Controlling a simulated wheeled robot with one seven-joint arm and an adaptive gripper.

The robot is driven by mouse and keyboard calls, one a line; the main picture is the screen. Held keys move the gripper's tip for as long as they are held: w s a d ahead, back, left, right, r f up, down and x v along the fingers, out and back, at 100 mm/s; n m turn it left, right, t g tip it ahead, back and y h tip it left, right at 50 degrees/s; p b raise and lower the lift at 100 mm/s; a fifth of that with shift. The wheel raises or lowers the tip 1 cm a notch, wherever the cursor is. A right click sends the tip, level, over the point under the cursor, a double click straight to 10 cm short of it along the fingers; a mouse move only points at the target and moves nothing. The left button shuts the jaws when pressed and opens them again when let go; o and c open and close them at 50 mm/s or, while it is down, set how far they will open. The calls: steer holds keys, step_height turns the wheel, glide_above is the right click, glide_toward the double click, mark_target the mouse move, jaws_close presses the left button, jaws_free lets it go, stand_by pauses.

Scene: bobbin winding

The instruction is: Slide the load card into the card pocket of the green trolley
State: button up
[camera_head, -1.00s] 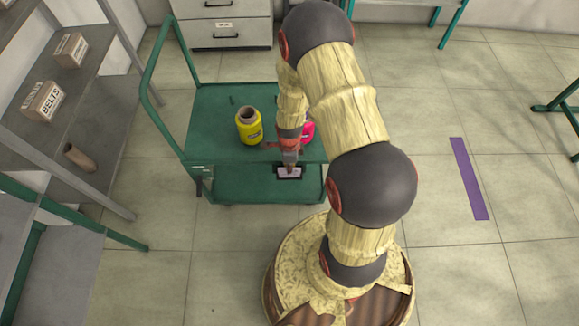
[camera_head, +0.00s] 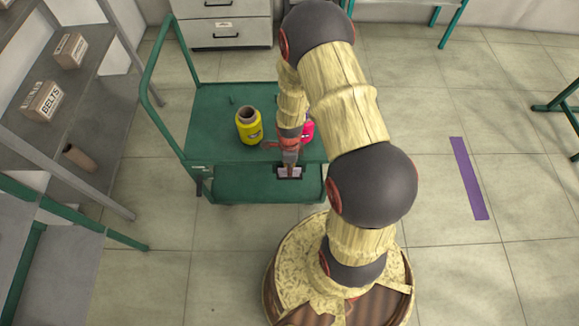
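The green trolley (camera_head: 208,118) stands left of my arm, with its push handle on its left side. A dark-framed card pocket (camera_head: 278,172) is at its near edge. The pale load card (camera_head: 290,173) shows at the pocket, directly under my gripper (camera_head: 289,168). From this height I cannot tell how deep the card sits in the pocket. My gripper points down with its fingers close together at the card's top, and the fingertips partly hide the card. Whether the fingers still grip it is too small to see.
A yellow bobbin (camera_head: 249,127) and a pink bobbin (camera_head: 308,131), partly hidden by my arm, stand on the trolley top. A grey shelf (camera_head: 95,95) with boxes is at the left. Open floor with a purple strip (camera_head: 468,178) lies to the right.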

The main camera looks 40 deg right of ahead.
step_height(320, 180, up, 12)
stand_by(0.4)
steer(key=shift+f, duration=0.1)
steer(key=s+a+r+n+g, duration=0.1)
steer(key=s+a+n+g, duration=0.1)
steer(key=s+n, duration=0.45)
steer(key=s+a+r+n+t, duration=0.2)
steer(key=r+n, duration=0.4)
steer(key=r, duration=0.5)
steer(key=s+a+r+n+t, duration=0.1)
steer(key=a+r+n+t, duration=0.2)
steer(key=r, duration=0.9)
steer(key=s+a+r+n+t, duration=0.2)
steer(key=a+r+n, duration=0.3)
steer(key=r+n, duration=0.4)
step_height(320, 180, up, 3)
steer(key=shift+s+t, duration=0.3)
